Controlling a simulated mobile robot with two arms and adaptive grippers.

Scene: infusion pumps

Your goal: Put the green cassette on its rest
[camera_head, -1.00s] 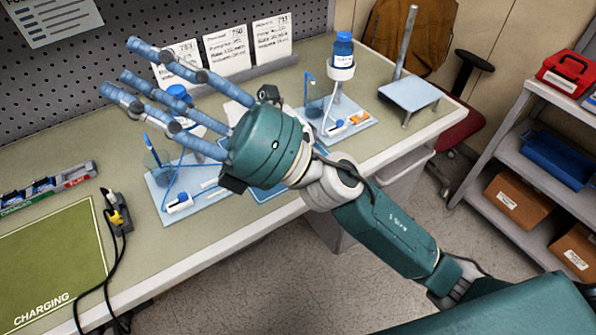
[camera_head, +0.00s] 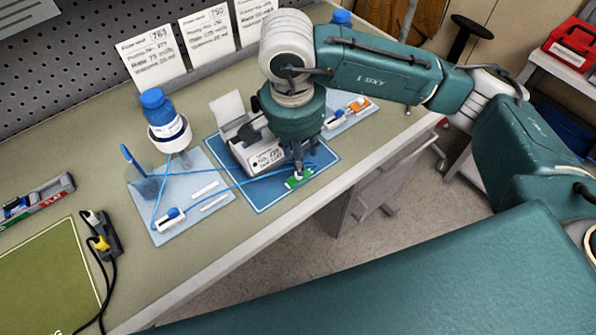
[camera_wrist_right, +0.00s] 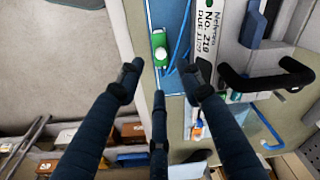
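The green cassette (camera_head: 298,180) with a white knob lies at the front right part of a blue mat (camera_head: 262,200). Blue tubing runs to it. It also shows in the right wrist view (camera_wrist_right: 160,48). My right gripper (camera_head: 299,166) points down just over it in the head view, partly hiding it. In the right wrist view its three fingers (camera_wrist_right: 163,84) are spread and hold nothing. The cassette lies beyond their tips there. A white pump (camera_head: 262,156) with a label stands on the mat behind the cassette. I cannot make out the cassette's rest. My left gripper is out of view.
Another station with an orange cassette (camera_head: 358,104) is at the right. Cables and a charging mat (camera_head: 50,270) lie at the far left.

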